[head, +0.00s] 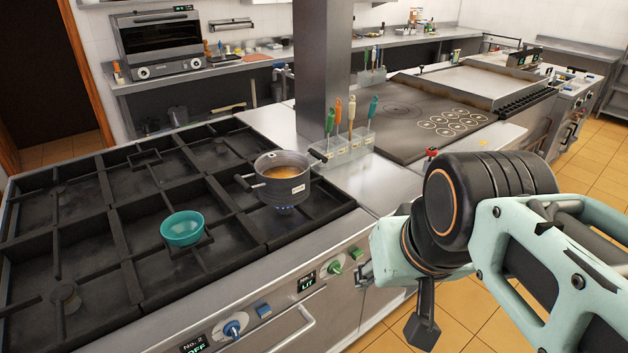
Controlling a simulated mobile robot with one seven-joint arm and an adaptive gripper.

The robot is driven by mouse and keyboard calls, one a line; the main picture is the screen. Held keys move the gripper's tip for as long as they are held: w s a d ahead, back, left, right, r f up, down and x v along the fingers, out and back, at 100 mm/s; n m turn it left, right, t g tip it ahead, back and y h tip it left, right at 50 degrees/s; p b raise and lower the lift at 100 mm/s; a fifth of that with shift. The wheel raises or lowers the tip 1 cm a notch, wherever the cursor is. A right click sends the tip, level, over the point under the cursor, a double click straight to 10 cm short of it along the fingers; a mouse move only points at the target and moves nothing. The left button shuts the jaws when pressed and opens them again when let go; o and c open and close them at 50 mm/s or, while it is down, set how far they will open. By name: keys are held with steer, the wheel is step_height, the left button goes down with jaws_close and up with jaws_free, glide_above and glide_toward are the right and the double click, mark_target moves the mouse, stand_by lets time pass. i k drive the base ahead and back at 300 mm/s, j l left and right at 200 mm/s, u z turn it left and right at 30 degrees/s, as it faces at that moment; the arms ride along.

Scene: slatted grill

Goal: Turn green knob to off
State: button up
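The green knob (335,267) is on the front panel of the stove, right of a small display (306,281) that reads "LIT" in green. A small green button (357,252) is to the knob's right. My gripper (364,273) is just right of and slightly below the knob, apart from it, mostly hidden behind my wrist; I cannot tell whether it is open or shut. A pot (282,180) of brownish liquid stands on the near right burner, with a blue flame (285,210) beneath it.
A blue knob (232,328) and blue button (263,310) are further left, beside a display reading "OFF". A teal bowl (182,229) sits on the grates. An oven handle (295,330) juts out below the panel. A utensil holder (345,148) stands behind the pot.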

mark_target(335, 268)
steer(key=i+l+u, duration=0.1)
steer(key=i, duration=0.3)
steer(key=i+u, duration=0.15)
steer(key=u, duration=1.15)
steer(key=l+z, duration=0.1)
steer(key=z, duration=1.15)
steer(key=k+l+u, duration=0.1)
steer(key=l+u, duration=0.35)
steer(key=l, duration=0.2)
steer(key=i, duration=0.35)
